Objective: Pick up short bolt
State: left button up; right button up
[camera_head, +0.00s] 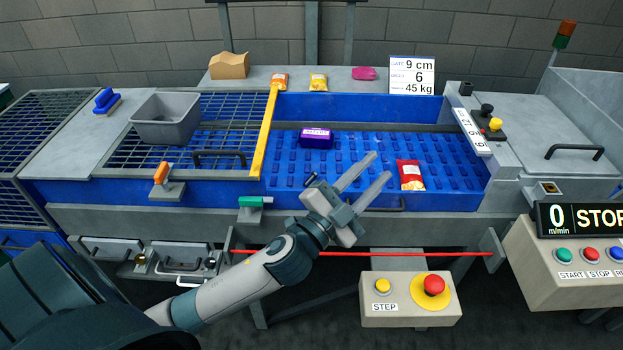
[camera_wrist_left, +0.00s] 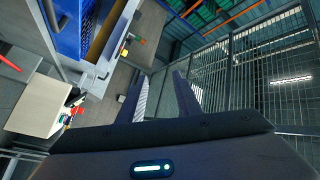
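My left gripper (camera_head: 380,165) reaches in from the lower left, over the front part of the blue slotted bed (camera_head: 350,150). Its two long grey fingers are apart with nothing between them. The left wrist view also shows the open, empty fingers (camera_wrist_left: 162,74), with mesh fencing and floor beyond. I cannot pick out a short bolt for certain in either view. Two grey latch plates (camera_head: 110,247) with small metal parts sit low at the left front, too small to tell apart. My right gripper is in neither view.
A purple pack (camera_head: 316,138) and a red bag (camera_head: 410,175) lie on the blue bed. A grey bin (camera_head: 166,118) stands on the left grating. A red cord (camera_head: 420,254) runs along the front, above a step box (camera_head: 398,308). A yellow bar (camera_head: 265,130) crosses the machine.

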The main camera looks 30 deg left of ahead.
pick_arm(q)
jog(key=s+d+r+m+g+h, duration=0.1)
jog(key=d+r+m+g+h, duration=0.2)
jog(key=d+m+g+h, duration=0.5)
jog(key=s+d+r+m+g+h, duration=0.1)
jog(key=d+r+m+g+h, duration=0.35)
jog(key=m, duration=0.85)
jog(key=w+a+f+m+g+y, duration=0.4)
jog(key=a+f+y, duration=0.4)
jog(key=a+f, duration=0.55)
jog(key=w+a+r+y, duration=0.2)
jog(key=a+y, duration=0.7)
jog(key=a, duration=1.3)
jog(key=shift+w+n, duration=0.15)
jog(key=shift+n, duration=0.15)
jog(key=shift+a+t, duration=0.1)
jog(key=shift+t, duration=0.15)
